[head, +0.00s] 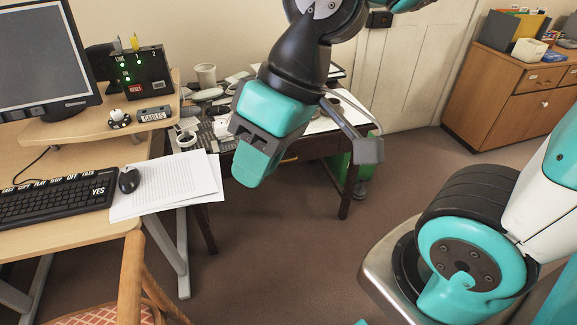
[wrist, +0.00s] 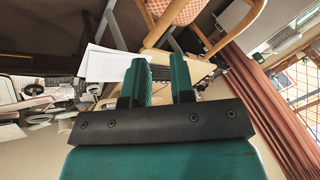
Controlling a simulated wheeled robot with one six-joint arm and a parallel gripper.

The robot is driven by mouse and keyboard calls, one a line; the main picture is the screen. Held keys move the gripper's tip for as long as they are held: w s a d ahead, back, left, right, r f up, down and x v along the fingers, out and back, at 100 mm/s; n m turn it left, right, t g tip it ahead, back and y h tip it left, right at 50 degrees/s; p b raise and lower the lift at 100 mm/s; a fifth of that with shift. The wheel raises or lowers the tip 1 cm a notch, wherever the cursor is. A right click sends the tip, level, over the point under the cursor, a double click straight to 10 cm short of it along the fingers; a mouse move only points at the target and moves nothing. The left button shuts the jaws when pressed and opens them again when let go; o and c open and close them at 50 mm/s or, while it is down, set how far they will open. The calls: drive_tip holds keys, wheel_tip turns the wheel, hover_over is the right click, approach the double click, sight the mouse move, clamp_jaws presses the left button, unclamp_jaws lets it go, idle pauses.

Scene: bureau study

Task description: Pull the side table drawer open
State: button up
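The side table (head: 345,190) is a dark wooden table behind my gripper in the head view. Its front apron (head: 318,147) is partly hidden by my arm and gripper. A small brass-coloured handle (head: 290,160) shows low on the front, just right of my gripper. The drawer looks shut, though much of its front is covered. My gripper (head: 250,172) hangs in front of the table, pointing down, and I see no contact with the handle. In the wrist view its two teal fingers (wrist: 160,75) are apart with nothing held between them.
The desk (head: 80,160) at left holds a monitor, a keyboard (head: 60,199) and papers (head: 165,188) overhanging its edge near my gripper. A wooden chair (head: 132,275) stands in front. Clutter covers the side table. Carpet (head: 260,260) below is clear.

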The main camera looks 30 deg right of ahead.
drive_tip(key=w+d+f+m+t+y+b, duration=0.25)
drive_tip(key=w+f+b, duration=0.45)
drive_tip(key=f+b, duration=0.35)
drive_tip(key=w+d+f+m+t+y+b, duration=0.1)
drive_tip(key=w+d+f+m+t+b, duration=0.15)
drive_tip(key=w+f+b, duration=0.55)
drive_tip(key=w+d+f+m+t+y+b, duration=0.15)
drive_tip(key=w+f+m+t+b, duration=0.3)
drive_tip(key=f+b, duration=0.8)
drive_tip(key=w+d+f+m+t+h+b, duration=0.4)
drive_tip(key=d+f+m+t+b, duration=0.15)
drive_tip(key=d+f+b, duration=0.6)
drive_tip(key=w+d+f+m+t+h+b, duration=0.35)
drive_tip(key=d+f+m+b, duration=0.45)
drive_tip(key=d+b, duration=0.65)
drive_tip(key=shift+n+t+h, duration=0.25)
drive_tip(key=shift+n+t, duration=0.1)
drive_tip(key=shift+n, duration=0.15)
drive_tip(key=p+x, duration=0.4)
drive_tip(key=x, duration=0.1)
drive_tip(key=p+x, duration=0.4)
drive_tip(key=x, duration=0.2)
drive_tip(key=p+x, duration=0.5)
drive_tip(key=x, duration=0.1)
drive_tip(key=shift+a+f, duration=0.25)
drive_tip(key=shift+a, duration=0.05)
drive_tip(key=shift+s, duration=0.1)
clamp_jaws()
